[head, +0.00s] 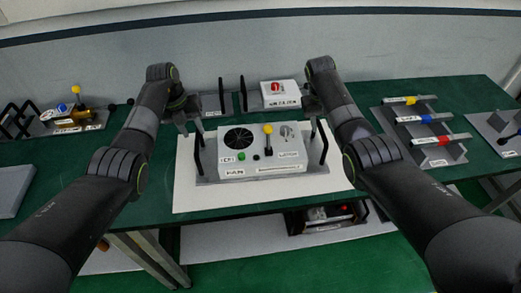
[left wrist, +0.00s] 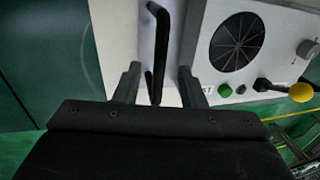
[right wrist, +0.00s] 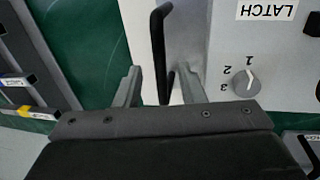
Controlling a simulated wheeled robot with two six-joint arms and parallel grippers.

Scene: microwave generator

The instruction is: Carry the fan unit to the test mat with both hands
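The fan unit (head: 262,163) is a light box with a black fan grille, a green button, a yellow-topped lever and a dial. It sits on a grey base plate with a black upright handle at each side. The base appears to lie on a white mat (head: 190,196) on the green table. My left gripper (head: 187,122) is open at the left handle; in the left wrist view that handle (left wrist: 160,45) stands between the spread fingers. My right gripper (head: 314,110) is open at the right handle; in the right wrist view that handle (right wrist: 159,50) stands between the spread fingers, with gaps.
Behind stands a white box with a red knob (head: 278,92). On the right is a grey rack (head: 430,140) with yellow, blue and red parts. On the left are a brass fixture (head: 80,115) and a grey block (head: 12,188). A shelf below holds a dark unit (head: 325,216).

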